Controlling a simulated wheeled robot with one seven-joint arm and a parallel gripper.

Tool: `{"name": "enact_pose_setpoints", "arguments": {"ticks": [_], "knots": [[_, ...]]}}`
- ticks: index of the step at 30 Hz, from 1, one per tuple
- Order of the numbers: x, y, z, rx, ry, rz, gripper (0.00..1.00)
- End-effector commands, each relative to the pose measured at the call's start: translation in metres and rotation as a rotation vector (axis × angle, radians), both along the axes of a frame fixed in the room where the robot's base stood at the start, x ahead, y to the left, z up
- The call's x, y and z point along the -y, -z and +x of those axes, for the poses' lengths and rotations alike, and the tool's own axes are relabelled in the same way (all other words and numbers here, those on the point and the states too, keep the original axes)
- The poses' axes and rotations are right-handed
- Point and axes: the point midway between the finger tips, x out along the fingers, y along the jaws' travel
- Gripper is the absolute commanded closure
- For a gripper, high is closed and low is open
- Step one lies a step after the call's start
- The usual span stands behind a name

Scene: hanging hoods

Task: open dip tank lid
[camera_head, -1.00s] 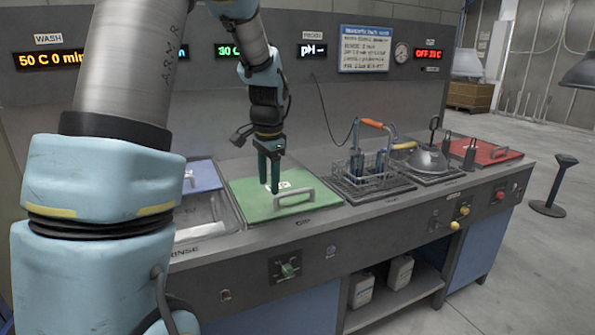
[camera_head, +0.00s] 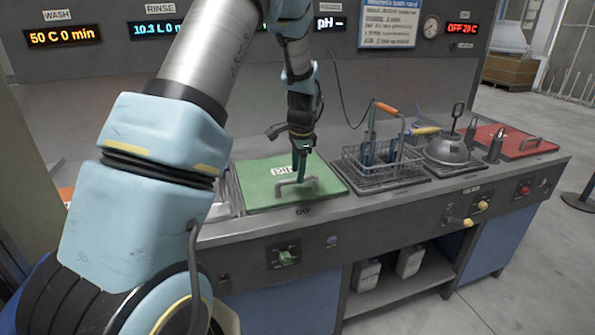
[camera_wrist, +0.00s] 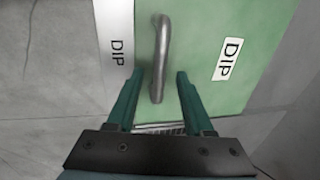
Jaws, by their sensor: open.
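The dip tank lid (camera_head: 262,178) is a green panel lying flat and closed in the bench top. Its grey bar handle (camera_head: 297,188) stands near the front edge, and my gripper (camera_head: 300,172) points down over it. In the wrist view, the lid (camera_wrist: 215,60) carries a white DIP label (camera_wrist: 228,59). The handle (camera_wrist: 160,50) runs up the picture, its lower end between the two green fingers of my gripper (camera_wrist: 158,78). The fingers are open, one on each side of the handle with gaps. Whether the fingertips reach handle height is unclear.
A wire basket (camera_head: 385,165) stands right of the lid, then a grey hood (camera_head: 447,149) and a red lid (camera_head: 510,141). Knobs (camera_head: 285,257) line the bench front. White jugs (camera_head: 368,275) sit on the shelf below. A display wall rises behind.

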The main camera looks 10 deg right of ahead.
Motion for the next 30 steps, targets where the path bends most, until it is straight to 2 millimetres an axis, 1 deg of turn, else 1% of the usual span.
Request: {"name": "enact_pose_setpoints", "arguments": {"ticks": [3, 6, 15, 17, 27, 29, 30], "knots": [[0.0, 0.012, 0.003, -0.001, -0.001, 0.001, 0.48], [0.0, 0.018, 0.004, 0.0, -0.001, 0.0, 0.48], [-0.001, 0.021, 0.004, 0.001, -0.001, -0.001, 0.48], [-0.001, 0.02, 0.004, 0.001, -0.001, -0.001, 0.53], [-0.001, 0.02, 0.004, 0.001, -0.001, -0.001, 0.92], [0.0, 0.02, 0.004, 0.001, -0.001, -0.001, 0.98], [-0.001, 0.02, 0.004, 0.001, -0.001, -0.001, 1.0]]}}
